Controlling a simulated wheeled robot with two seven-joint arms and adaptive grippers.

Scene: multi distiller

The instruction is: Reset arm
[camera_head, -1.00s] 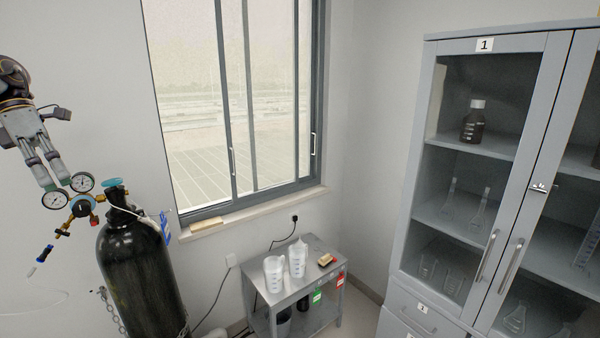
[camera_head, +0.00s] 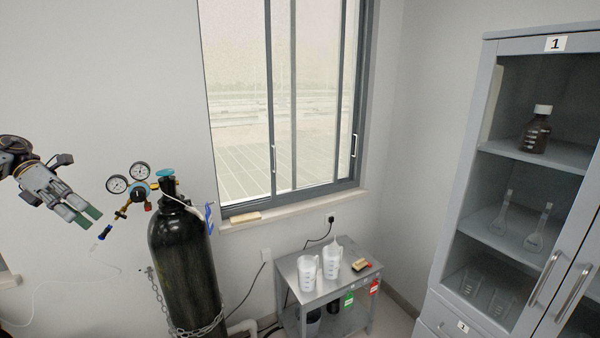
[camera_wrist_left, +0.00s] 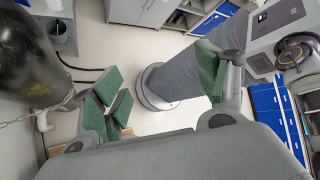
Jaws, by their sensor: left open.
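My left gripper (camera_head: 85,214) is at the left of the head view, with green pads on its fingertips. It points down and to the right, left of the black gas cylinder (camera_head: 184,265), and looks empty. In the left wrist view its green finger pads stand wide apart with nothing between them (camera_wrist_left: 160,88). My right gripper is in neither view.
The regulator gauges (camera_head: 128,182) on the cylinder are close to the gripper in the picture. A small metal table (camera_head: 292,275) holds beakers (camera_head: 332,258). A grey glass-door cabinet (camera_head: 470,170) stands at the right. The wall left of the cylinder is largely clear.

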